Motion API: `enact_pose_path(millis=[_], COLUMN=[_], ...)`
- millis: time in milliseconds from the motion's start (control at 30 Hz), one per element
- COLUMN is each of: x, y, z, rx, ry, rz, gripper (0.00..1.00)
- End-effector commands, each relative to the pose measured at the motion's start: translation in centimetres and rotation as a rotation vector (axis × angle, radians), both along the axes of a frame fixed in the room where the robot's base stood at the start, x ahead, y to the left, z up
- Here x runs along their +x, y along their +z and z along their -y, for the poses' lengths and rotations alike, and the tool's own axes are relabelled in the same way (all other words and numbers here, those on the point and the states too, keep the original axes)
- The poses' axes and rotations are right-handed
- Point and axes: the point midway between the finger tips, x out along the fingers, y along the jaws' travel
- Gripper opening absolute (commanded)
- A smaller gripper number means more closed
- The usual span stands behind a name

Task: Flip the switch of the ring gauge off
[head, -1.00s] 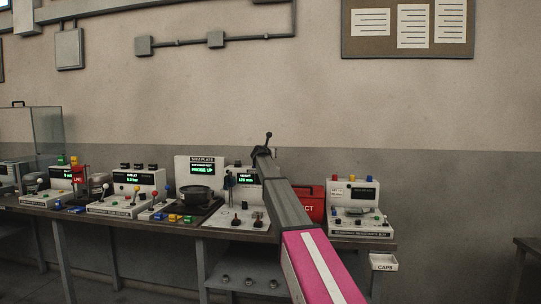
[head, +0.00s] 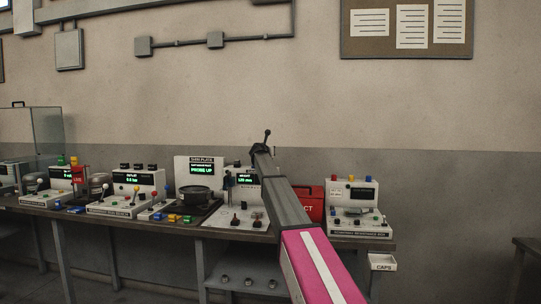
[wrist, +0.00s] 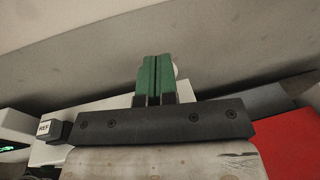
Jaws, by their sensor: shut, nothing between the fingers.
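My gripper (wrist: 155,78) shows in the wrist view with its two green fingers together and nothing between them. A pale housing (wrist: 110,102) lies behind and below the fingers, and a small whitish round piece shows just right of the fingertips. In the head view my arm reaches over the bench and covers part of an instrument (head: 243,181) with a green readout and small dark levers on its base. Left of it stands a white panel (head: 201,157) reading "PROBE UP" above a dark round ring-like piece (head: 196,194). I cannot read which unit is the ring gauge, and its switch is not clear.
A red case (head: 311,205) stands right of my arm, with a white resistance box (head: 353,195) beyond it. More instruments with coloured levers (head: 126,185) fill the bench to the left. A caps tray (head: 383,262) hangs at the right end.

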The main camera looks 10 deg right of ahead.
Motion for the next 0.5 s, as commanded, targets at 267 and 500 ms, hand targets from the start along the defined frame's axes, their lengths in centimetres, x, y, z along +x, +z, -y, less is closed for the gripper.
enact_pose_path(millis=[267, 500], x=[-4.7, -7.8], y=[2.9, 5.2], z=[-2.7, -4.5], rx=[0.002, 0.002], ry=[-0.003, -0.003], rz=[-0.002, -0.005], gripper=[0.0, 0.0])
